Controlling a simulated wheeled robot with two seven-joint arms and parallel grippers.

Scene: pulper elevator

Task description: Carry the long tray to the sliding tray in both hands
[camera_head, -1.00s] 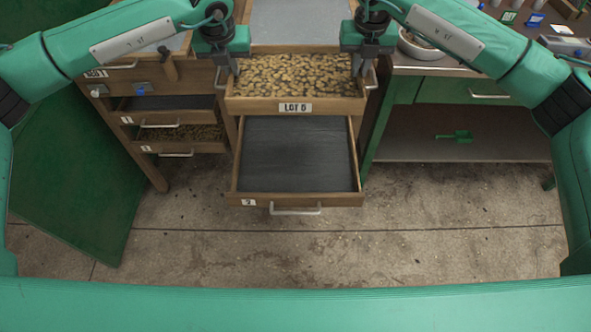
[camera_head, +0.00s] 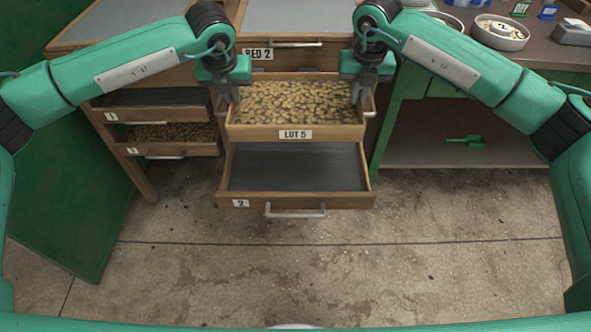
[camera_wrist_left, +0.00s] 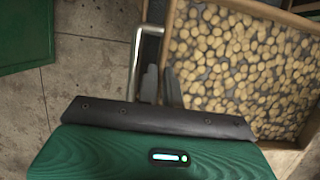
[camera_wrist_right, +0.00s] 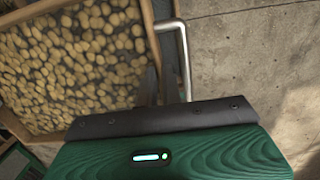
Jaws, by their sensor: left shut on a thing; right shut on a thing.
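The long tray (camera_head: 295,134) is a wooden box labelled LOT 5, filled with pale beans (camera_head: 295,101). It looks level in the head view. My left gripper (camera_head: 234,98) is shut on its left end and my right gripper (camera_head: 358,93) on its right end. Metal end handles show beside the fingers in the left wrist view (camera_wrist_left: 135,62) and right wrist view (camera_wrist_right: 183,55). The sliding tray (camera_head: 340,200), marked 2, is pulled out below, with a bare dark bottom. The long tray hides its back part; I cannot tell whether they touch.
A wooden cabinet front marked BED 2 (camera_head: 290,53) stands behind the long tray. Trays 1 and 3 (camera_head: 165,150) are at the left, beside a green panel (camera_head: 60,190). A green-framed bench (camera_head: 470,155) with a scoop on its shelf stands close at the right. The floor in front is clear.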

